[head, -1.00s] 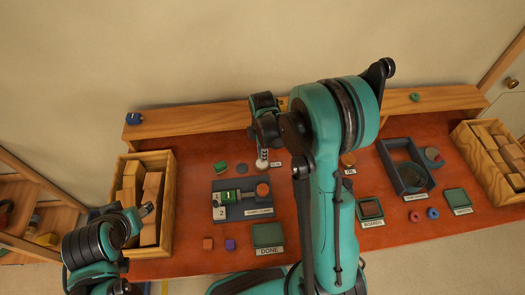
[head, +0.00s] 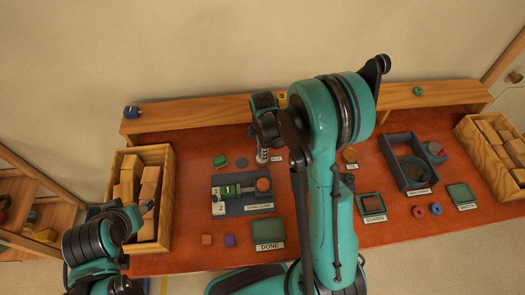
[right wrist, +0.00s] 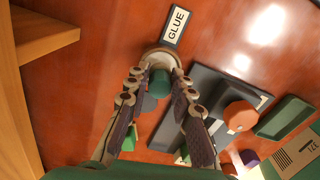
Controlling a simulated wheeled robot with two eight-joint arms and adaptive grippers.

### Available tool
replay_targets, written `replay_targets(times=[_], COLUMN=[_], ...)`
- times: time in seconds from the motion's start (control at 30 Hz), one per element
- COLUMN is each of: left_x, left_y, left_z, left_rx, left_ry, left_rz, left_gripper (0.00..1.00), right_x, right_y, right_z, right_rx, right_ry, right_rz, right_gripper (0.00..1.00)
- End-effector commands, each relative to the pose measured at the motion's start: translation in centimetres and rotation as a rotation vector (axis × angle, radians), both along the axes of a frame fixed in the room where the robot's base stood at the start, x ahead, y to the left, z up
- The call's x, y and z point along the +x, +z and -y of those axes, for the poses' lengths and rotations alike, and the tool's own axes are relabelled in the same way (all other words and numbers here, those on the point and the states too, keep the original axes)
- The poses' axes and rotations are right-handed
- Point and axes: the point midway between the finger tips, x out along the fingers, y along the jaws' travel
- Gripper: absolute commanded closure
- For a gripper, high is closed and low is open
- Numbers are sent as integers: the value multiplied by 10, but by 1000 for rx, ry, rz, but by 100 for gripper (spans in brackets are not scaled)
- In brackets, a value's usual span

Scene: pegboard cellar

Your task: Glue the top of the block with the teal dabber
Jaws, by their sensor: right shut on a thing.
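The teal dabber (right wrist: 160,84) is upright between the fingers of my right gripper (right wrist: 158,88), which is shut on it. Its lower end is at a round pale glue pot (right wrist: 160,56) beside the GLUE label; whether the tip is inside is hidden. In the head view my right gripper (head: 263,150) is above that pot, behind the clamp fixture. An orange, many-sided block (head: 263,185) sits on the right part of the dark clamp fixture (head: 242,209); it also shows in the right wrist view (right wrist: 240,115). My left gripper (head: 146,209) is near the left crate, its fingers unclear.
A wooden crate of blocks (head: 168,190) stands at the left. A green DONE tray (head: 268,230) and small orange (head: 207,239) and purple (head: 230,240) cubes lie in front of the fixture. A wooden shelf (head: 190,118) runs along the back.

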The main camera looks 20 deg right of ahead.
Motion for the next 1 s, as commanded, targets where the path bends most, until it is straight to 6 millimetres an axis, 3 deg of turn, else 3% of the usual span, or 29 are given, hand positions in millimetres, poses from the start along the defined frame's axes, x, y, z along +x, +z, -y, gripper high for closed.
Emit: replay_targets(times=[1.0], left_x=[0], left_y=[-9], left_z=[0], left_rx=[0], left_ry=[0], left_rz=[0], left_gripper=[53], right_x=[0], right_y=[-10], right_z=[0], right_rx=[0], right_ry=[0], right_rz=[0], right_gripper=[100])
